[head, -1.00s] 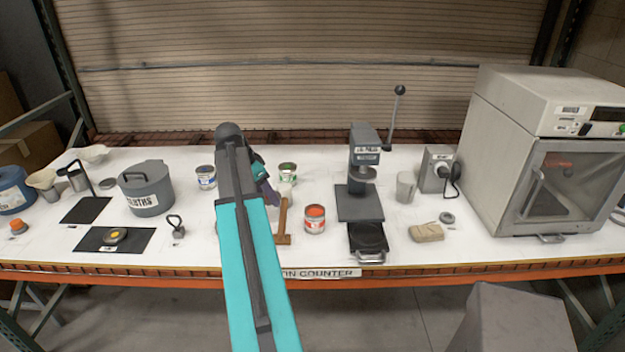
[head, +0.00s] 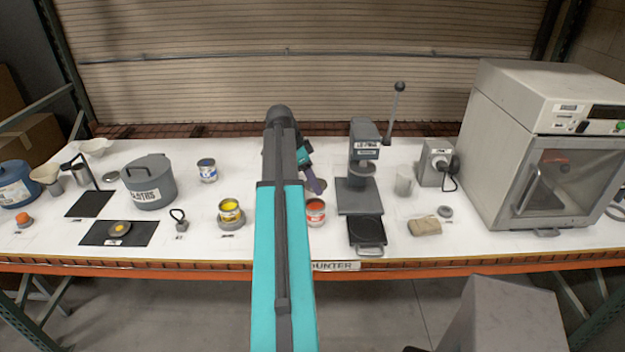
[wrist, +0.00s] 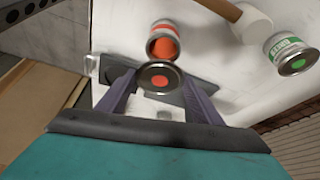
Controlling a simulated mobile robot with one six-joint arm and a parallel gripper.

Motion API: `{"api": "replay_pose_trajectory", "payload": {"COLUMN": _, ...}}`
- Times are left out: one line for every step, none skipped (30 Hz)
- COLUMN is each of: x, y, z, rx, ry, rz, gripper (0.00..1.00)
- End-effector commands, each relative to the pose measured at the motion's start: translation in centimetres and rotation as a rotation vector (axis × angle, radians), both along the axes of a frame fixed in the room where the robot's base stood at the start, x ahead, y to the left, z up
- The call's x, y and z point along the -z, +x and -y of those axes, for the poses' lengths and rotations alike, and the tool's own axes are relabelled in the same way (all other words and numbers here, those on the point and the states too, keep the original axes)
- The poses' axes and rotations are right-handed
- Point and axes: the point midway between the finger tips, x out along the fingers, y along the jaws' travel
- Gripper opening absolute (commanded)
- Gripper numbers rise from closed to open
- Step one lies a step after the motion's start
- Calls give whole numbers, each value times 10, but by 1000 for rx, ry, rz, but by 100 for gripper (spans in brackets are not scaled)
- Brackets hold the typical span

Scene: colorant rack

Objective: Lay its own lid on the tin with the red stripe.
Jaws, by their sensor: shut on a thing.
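The tin with the red stripe (head: 316,218) stands open on the counter just right of my arm, with orange-red paint inside. It also shows in the wrist view (wrist: 163,29), upper middle. My gripper (wrist: 160,76) is shut on a dark round lid with a red-orange dot (wrist: 159,79), held by its edges between the two purple fingers. In the wrist view the lid overlaps the near edge of the tin's mouth and is offset from it; its height above the tin cannot be told. In the head view my gripper (head: 314,183) is just behind the tin, and the lid is not clear.
A press (head: 360,200) stands close on the right. A yellow tin (head: 230,213) and a blue tin (head: 207,172) are left of my arm.

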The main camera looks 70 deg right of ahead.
Motion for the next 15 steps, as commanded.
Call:
{"api": "replay_pose_trajectory", "payload": {"x": 0, "y": 0, "z": 0, "rx": 0, "ry": 0, "rz": 0, "gripper": 40}}
{"api": "replay_pose_trajectory", "payload": {"x": 0, "y": 1, "z": 0, "rx": 0, "ry": 0, "rz": 0, "gripper": 40}}
{"api": "replay_pose_trajectory", "payload": {"x": 1, "y": 1, "z": -1, "rx": 0, "ry": -1, "rz": -1, "gripper": 40}}
{"api": "replay_pose_trajectory", "payload": {"x": 1, "y": 1, "z": -1, "rx": 0, "ry": -1, "rz": -1, "gripper": 40}}
{"api": "replay_pose_trajectory", "payload": {"x": 2, "y": 1, "z": -1, "rx": 0, "ry": -1, "rz": -1, "gripper": 40}}
{"api": "replay_pose_trajectory", "payload": {"x": 3, "y": 1, "z": -1, "rx": 0, "ry": -1, "rz": -1, "gripper": 40}}
{"api": "replay_pose_trajectory", "payload": {"x": 5, "y": 1, "z": -1, "rx": 0, "ry": -1, "rz": -1, "gripper": 40}}
{"api": "replay_pose_trajectory", "payload": {"x": 6, "y": 1, "z": -1, "rx": 0, "ry": -1, "rz": -1, "gripper": 40}}
{"api": "replay_pose_trajectory", "payload": {"x": 8, "y": 1, "z": -1, "rx": 0, "ry": -1, "rz": -1, "gripper": 40}}
{"api": "replay_pose_trajectory", "payload": {"x": 10, "y": 1, "z": -1, "rx": 0, "ry": -1, "rz": -1, "gripper": 40}}
{"api": "replay_pose_trajectory", "payload": {"x": 12, "y": 1, "z": -1, "rx": 0, "ry": -1, "rz": -1, "gripper": 40}}
{"api": "replay_pose_trajectory", "payload": {"x": 14, "y": 1, "z": -1, "rx": 0, "ry": -1, "rz": -1, "gripper": 40}}
{"api": "replay_pose_trajectory", "payload": {"x": 16, "y": 1, "z": -1, "rx": 0, "ry": -1, "rz": -1, "gripper": 40}}
{"api": "replay_pose_trajectory", "payload": {"x": 18, "y": 1, "z": -1, "rx": 0, "ry": -1, "rz": -1, "gripper": 40}}
{"api": "replay_pose_trajectory", "payload": {"x": 21, "y": 1, "z": -1, "rx": 0, "ry": -1, "rz": -1, "gripper": 40}}
